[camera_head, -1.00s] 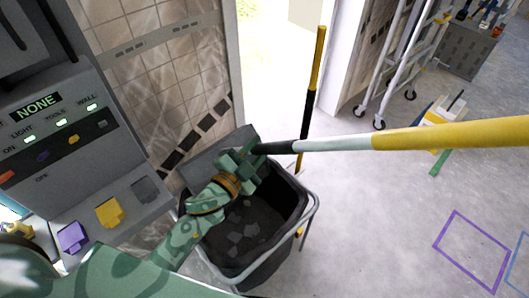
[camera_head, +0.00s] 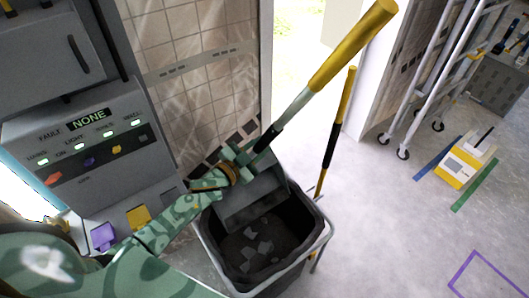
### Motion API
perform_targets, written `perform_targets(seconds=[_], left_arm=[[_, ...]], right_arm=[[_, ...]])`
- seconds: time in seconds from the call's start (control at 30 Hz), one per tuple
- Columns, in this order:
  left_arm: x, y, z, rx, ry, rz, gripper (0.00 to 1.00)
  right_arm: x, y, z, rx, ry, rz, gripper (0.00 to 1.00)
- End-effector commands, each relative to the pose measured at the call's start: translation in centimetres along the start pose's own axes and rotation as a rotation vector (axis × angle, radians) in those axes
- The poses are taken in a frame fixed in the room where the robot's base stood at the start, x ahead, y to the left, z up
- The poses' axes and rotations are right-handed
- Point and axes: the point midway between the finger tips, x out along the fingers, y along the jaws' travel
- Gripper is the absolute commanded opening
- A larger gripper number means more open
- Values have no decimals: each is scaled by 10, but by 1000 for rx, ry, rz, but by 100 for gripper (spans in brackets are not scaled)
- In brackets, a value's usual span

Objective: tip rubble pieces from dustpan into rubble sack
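The dustpan has a long yellow and pale grey handle (camera_head: 335,62) that slants up to the right. Its grey pan (camera_head: 252,205) tilts down at the back of the open rubble sack. The dark sack (camera_head: 292,215) hangs in a grey frame. Several grey rubble pieces (camera_head: 262,246) lie inside the sack, low down. My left gripper (camera_head: 240,163) is shut on the dark lower end of the dustpan handle, just above the sack's back rim. The pan looks empty where it shows; part of it is hidden by my gripper. My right gripper is out of view.
A yellow and black pole (camera_head: 337,130) stands behind the sack's right side. A control cabinet (camera_head: 75,130) stands at the left. A wheeled ladder frame (camera_head: 440,80) and a yellow and white box (camera_head: 463,163) are at the right. The floor between is clear.

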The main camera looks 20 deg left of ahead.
Motion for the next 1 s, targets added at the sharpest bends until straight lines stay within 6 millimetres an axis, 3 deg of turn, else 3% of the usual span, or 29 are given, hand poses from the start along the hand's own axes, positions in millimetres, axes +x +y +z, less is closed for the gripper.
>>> perform_targets(seconds=[0.6,1.0], left_arm=[[15,-65,22,-164,-29,18,0],[26,-97,51,-282,-51,34,0]], right_arm=[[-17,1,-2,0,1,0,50],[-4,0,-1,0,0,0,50]])
